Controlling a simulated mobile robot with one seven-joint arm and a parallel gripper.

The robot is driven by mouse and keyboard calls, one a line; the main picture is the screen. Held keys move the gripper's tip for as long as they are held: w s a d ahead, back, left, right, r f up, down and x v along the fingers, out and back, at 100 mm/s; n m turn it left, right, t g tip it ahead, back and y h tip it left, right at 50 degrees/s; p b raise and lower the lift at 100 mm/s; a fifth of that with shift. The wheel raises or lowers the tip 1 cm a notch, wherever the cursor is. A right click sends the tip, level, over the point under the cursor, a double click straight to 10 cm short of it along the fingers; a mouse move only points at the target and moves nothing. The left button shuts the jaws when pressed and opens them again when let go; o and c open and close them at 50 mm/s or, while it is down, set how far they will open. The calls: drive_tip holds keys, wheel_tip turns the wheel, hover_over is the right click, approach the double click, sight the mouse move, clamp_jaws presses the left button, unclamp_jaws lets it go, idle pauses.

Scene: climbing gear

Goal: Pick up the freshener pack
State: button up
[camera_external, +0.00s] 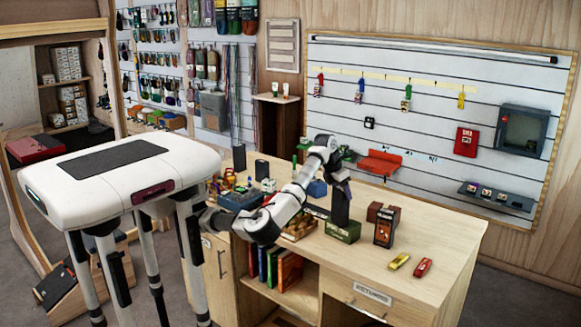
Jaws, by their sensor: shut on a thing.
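My gripper (340,216) points straight down over the counter, with its lower end at a dark green box (343,232). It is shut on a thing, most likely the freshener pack. The pack itself cannot be made out, as the fingers and the green box's front hide it. I cannot tell whether the pack is inside the box or clear of it.
A dark upright box (384,228) with an orange front stands just right of my gripper. A yellow item (398,261) and a red item (423,267) lie near the front. Trays (240,199) and small goods crowd the left; the counter's right end (450,235) is clear.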

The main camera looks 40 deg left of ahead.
wheel_tip(320, 180, up, 20)
drive_tip(key=w+a+n+y+p, duration=0.2)
drive_tip(key=w+a+n+p, duration=0.15)
drive_tip(key=p, duration=0.65)
wheel_tip(320, 180, down, 20)
drive_tip(key=b, duration=0.7)
drive_tip(key=shift+s+d+r+n+b, duration=0.15)
drive_tip(key=shift+s+d+n+b, duration=0.1)
drive_tip(key=shift+n+b, duration=0.2)
drive_tip(key=shift+f, duration=0.2)
drive_tip(key=o, duration=1.4)
drive_tip(key=shift+r, duration=0.1)
